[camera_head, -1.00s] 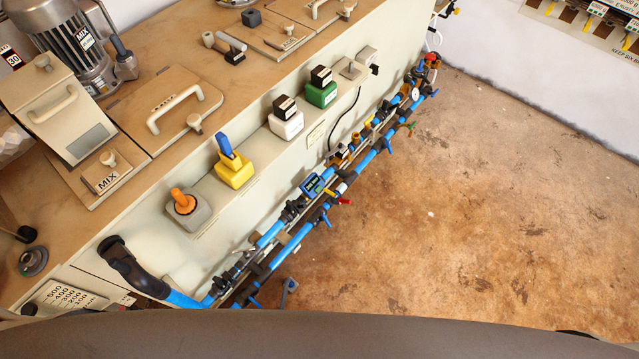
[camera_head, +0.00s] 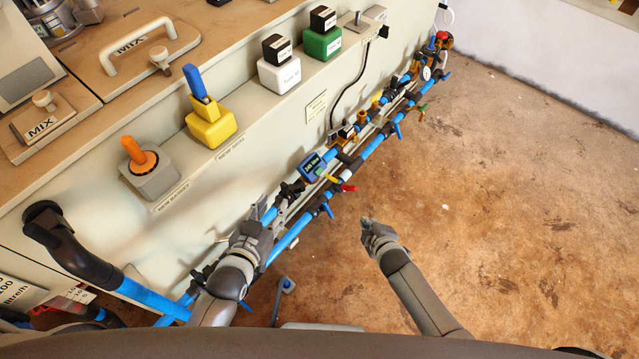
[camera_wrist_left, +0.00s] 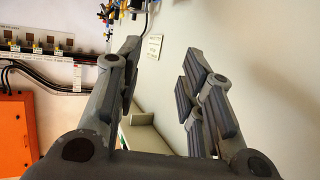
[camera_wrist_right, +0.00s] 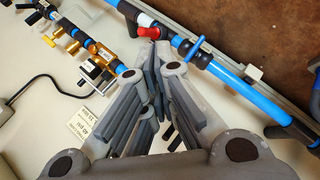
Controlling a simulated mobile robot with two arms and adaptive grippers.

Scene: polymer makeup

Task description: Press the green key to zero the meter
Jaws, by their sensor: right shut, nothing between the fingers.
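The meter (camera_head: 312,167) is a small blue box with a dark display, mounted on the blue pipework along the machine's front. A small greenish-yellow part (camera_head: 321,173) shows at its lower right edge; I cannot tell whether it is the green key. My left gripper (camera_head: 262,208) is by the pipes, left of and below the meter, and its fingers stand apart with nothing between them in the left wrist view (camera_wrist_left: 160,55). My right gripper (camera_head: 366,221) is over the floor, right of and below the meter, shut and empty. The right wrist view shows its fingertips (camera_wrist_right: 155,48) together.
A red valve handle (camera_head: 348,187) sticks out right of the meter. A ledge above holds an orange-handled joystick (camera_head: 140,155), a yellow block with a blue lever (camera_head: 212,125), a white block (camera_head: 279,76) and a green block (camera_head: 322,43). The floor (camera_head: 510,200) at right is clear.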

